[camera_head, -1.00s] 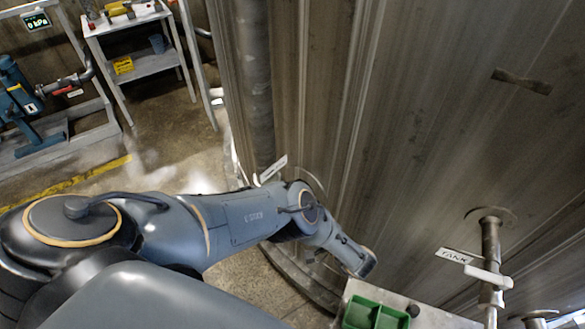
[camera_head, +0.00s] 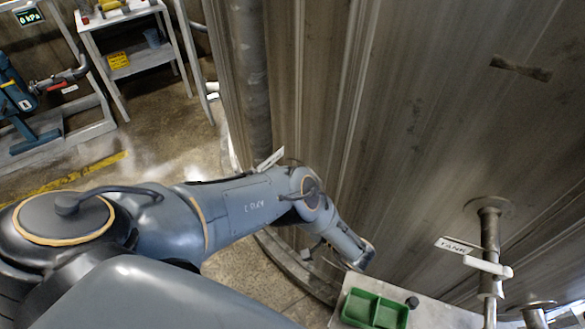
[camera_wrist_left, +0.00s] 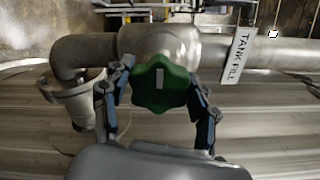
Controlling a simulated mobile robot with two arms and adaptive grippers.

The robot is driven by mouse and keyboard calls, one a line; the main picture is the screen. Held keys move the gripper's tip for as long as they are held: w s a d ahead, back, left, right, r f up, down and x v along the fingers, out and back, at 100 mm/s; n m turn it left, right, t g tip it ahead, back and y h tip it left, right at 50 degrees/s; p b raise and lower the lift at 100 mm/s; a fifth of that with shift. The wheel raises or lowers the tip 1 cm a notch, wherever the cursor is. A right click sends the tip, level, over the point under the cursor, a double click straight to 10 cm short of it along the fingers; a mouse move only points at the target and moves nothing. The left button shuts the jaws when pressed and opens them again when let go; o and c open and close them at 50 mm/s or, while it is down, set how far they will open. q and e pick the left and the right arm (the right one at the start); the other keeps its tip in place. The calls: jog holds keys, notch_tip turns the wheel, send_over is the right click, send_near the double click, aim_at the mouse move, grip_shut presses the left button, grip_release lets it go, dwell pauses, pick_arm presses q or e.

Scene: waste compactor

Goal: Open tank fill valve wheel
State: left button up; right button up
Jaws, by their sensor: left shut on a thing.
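The tank fill valve wheel is a green lobed knob (camera_wrist_left: 160,85) with a pale mark on its face, in the middle of the left wrist view. It sits on a metal pipe (camera_wrist_left: 215,50), and a white "TANK FILL" tag (camera_wrist_left: 238,55) hangs to its right. My left gripper (camera_wrist_left: 160,92) is shut on the wheel, with one finger on each side of it. In the head view my left arm crosses from the left towards the tank wall; the wheel cannot be made out there. My right gripper is not in view.
The large metal tank (camera_head: 430,120) fills the right of the head view. A "TANK" tag (camera_head: 454,246) marks a vertical pipe at right. A shelf cart (camera_head: 140,65) stands at back left.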

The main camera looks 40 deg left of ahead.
pick_arm(q)
jog(key=n+b, duration=0.1)
jog(key=n, duration=0.2)
jog(key=shift+w+a+n, duration=0.1)
jog(key=shift+n, duration=0.3)
jog(key=n, duration=0.3)
jog(key=shift+n+b, duration=0.3)
jog(key=shift+b, duration=0.05)
jog(key=n, duration=1)
jog(key=shift+w+n, duration=0.15)
jog(key=shift+n, duration=0.25)
jog(key=n, duration=0.4)
jog(key=shift+n, duration=0.3)
jog(key=n, duration=0.4)
jog(key=shift+w+n, duration=0.1)
jog(key=shift+n, duration=0.2)
jog(key=n, duration=0.4)
jog(key=shift+r+n, duration=0.1)
jog(key=shift+n, duration=2.3)
